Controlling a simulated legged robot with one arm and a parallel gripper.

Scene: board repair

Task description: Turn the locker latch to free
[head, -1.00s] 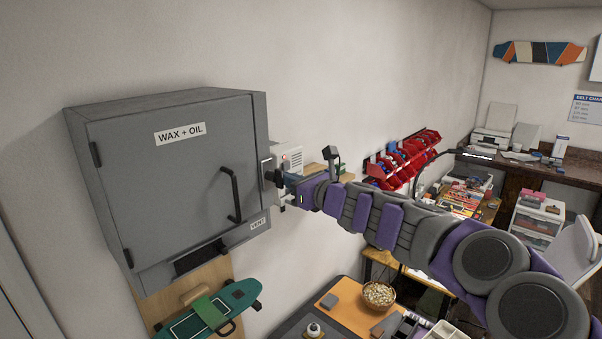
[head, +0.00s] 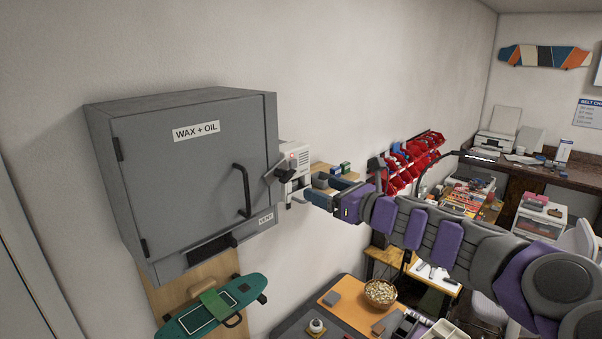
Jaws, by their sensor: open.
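The grey locker (head: 142,165) labelled "WAX + OIL" hangs on the wall at the left, its door (head: 205,180) closed. Its dark latch (head: 281,167) sits at the door's right edge and looks tilted, its upper end leaning right. My gripper (head: 312,188) is open and empty just right of the latch, with a visible gap between them. Its fingers point left toward the locker. Part of the latch's mount is hard to make out against the white box behind it.
A black door handle (head: 243,190) stands left of the latch. A white wall box (head: 298,160) and a small shelf (head: 335,172) are close behind my gripper. A green skateboard (head: 212,306) hangs below the locker. Red bins (head: 415,160) are farther right.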

